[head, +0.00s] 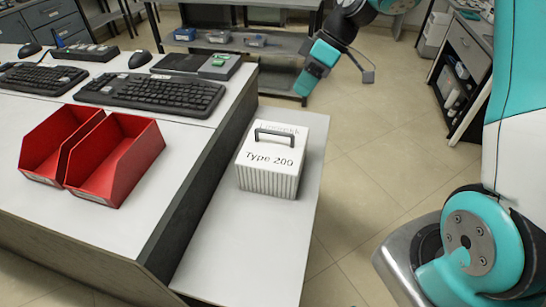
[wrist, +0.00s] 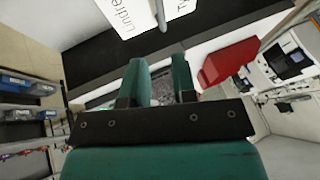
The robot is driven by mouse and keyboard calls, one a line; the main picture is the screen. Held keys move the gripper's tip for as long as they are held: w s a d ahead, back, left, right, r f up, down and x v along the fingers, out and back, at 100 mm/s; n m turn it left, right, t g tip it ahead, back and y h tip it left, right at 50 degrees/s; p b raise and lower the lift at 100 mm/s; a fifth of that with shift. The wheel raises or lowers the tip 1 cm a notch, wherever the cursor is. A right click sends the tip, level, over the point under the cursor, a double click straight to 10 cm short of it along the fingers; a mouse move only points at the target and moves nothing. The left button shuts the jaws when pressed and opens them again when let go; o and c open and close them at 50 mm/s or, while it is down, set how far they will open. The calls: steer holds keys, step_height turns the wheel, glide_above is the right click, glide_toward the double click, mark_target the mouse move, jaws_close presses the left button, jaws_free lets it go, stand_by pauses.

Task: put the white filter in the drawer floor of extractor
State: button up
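The white filter (head: 268,178) is a boxy block marked "Type 200", with a dark handle on top and a ribbed lower side. It stands upright on the low white side shelf (head: 240,245) beside the desk. My gripper (head: 304,88) is beyond it and a little to the right in the head view, apart from it. In the wrist view the two teal fingers (wrist: 162,75) are apart with nothing between them. The filter's lettered top (wrist: 124,14) and part of its handle show at the top edge there.
Two red bins (head: 122,165) sit on the white desk (head: 90,228), left of the shelf. Keyboards (head: 150,93) and small devices lie behind them. A metal rack (head: 262,48) stands at the back, and a cabinet (head: 463,60) at the right. The tiled floor between is open.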

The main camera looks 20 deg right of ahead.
steer(key=p, duration=0.2)
glide_toward(274, 133)
steer(key=x, duration=0.5)
steer(key=shift+w+d, duration=0.1)
steer(key=shift+w, duration=0.2)
steer(key=shift+p+x, duration=1)
steer(key=shift+x, duration=1.65)
steer(key=shift+d, duration=0.15)
jaws_close()
